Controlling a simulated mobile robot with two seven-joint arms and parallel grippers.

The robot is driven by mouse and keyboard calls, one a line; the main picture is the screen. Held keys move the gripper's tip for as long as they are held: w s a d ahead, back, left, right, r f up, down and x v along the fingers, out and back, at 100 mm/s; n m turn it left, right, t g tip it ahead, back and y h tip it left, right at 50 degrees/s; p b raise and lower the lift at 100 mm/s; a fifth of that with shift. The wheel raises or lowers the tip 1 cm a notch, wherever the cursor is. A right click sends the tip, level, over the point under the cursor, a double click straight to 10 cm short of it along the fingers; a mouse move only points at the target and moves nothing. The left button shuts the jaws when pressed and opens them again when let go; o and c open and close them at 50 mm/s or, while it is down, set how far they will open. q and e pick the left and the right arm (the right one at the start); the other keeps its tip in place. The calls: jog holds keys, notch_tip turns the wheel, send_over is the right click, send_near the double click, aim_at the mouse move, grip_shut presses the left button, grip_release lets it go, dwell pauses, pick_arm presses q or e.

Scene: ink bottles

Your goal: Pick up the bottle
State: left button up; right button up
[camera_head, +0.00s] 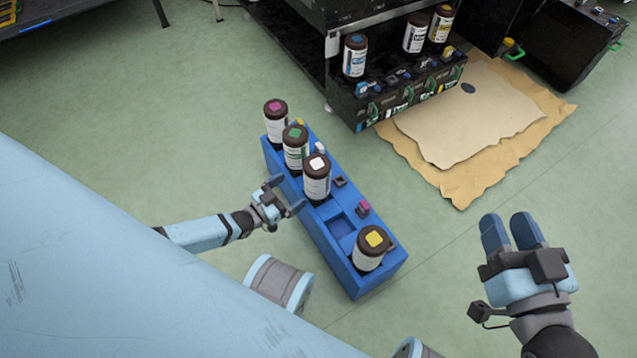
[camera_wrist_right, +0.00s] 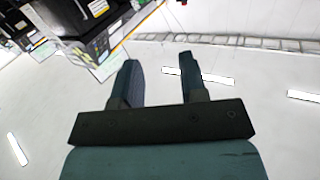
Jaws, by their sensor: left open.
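A blue rack (camera_head: 330,262) on the floor holds several dark-capped ink bottles with white labels. From the far end they are a magenta-topped bottle (camera_head: 276,124), a green-topped bottle (camera_head: 296,152), a white-topped bottle (camera_head: 317,182) and, at the near end, a yellow-topped bottle (camera_head: 369,252). An empty slot (camera_head: 341,227) lies between the white-topped and yellow-topped ones. My left gripper (camera_head: 287,194) is open and empty, beside the white-topped bottle on its left; I cannot tell whether it touches. My right gripper (camera_head: 507,219) is open and empty, right of the rack; its parted fingers show in the wrist view (camera_wrist_right: 158,65).
A black machine (camera_head: 345,105) behind the rack carries a blue-topped bottle (camera_head: 355,57), a white-topped bottle (camera_head: 415,34) and a yellow-topped bottle (camera_head: 441,25). Brown cardboard (camera_head: 475,125) lies on the floor beside it. A black case (camera_head: 570,45) is at far right. Floor between rack and right gripper is clear.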

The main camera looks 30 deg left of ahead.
aim_at(306, 180)
pick_arm(q)
jog(key=b+x, duration=0.1)
jog(key=x, duration=0.3)
jog(key=shift+w, duration=0.1)
jog(key=b+x, duration=0.1)
jog(key=x, duration=0.1)
jog(key=b+x, duration=0.2)
jog(key=x, duration=0.1)
jog(key=shift+d, duration=0.25)
jog(key=shift+r, duration=0.1)
jog(key=c, duration=1)
jog(key=shift+c, duration=0.2)
pick_arm(e)
jog(key=w+n, duration=0.1)
jog(key=d+n+t, duration=0.1)
jog(key=shift+w+d+r+n+y, duration=0.1)
jog(key=shift+w+n+y, duration=0.2)
jog(key=shift+w+n, duration=0.1)
